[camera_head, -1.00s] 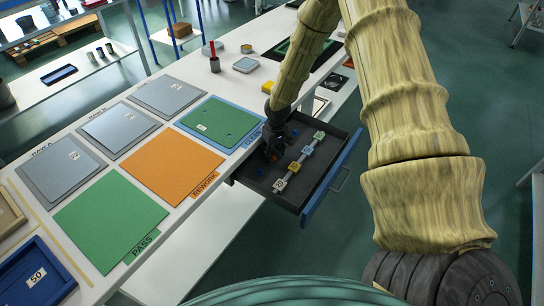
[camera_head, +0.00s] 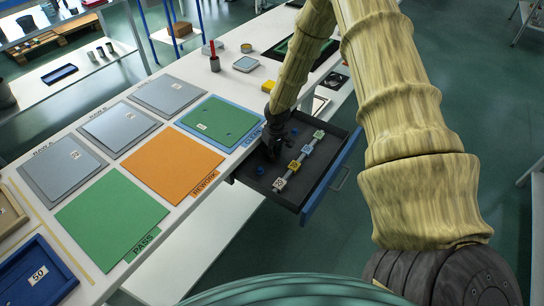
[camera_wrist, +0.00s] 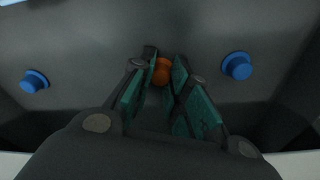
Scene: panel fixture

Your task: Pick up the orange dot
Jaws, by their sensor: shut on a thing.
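The orange dot (camera_wrist: 162,72) is a small round orange piece, seen in the wrist view between my fingertips. My gripper (camera_wrist: 164,78) is shut on it, low inside the open dark drawer. In the head view my gripper (camera_head: 271,147) is at the drawer's left side, and the orange dot is hidden there. The open drawer (camera_head: 318,178) has a blue front edge. Two blue knobbed pieces lie on its floor, one left (camera_wrist: 34,81) and one right (camera_wrist: 237,66) of my fingers in the wrist view.
A strip with several numbered blocks (camera_head: 293,165) crosses the drawer beside my gripper. The table left of the drawer holds grey panels (camera_head: 120,128), an orange REWORK mat (camera_head: 172,165) and a green PASS mat (camera_head: 110,218). The drawer walls surround my gripper closely.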

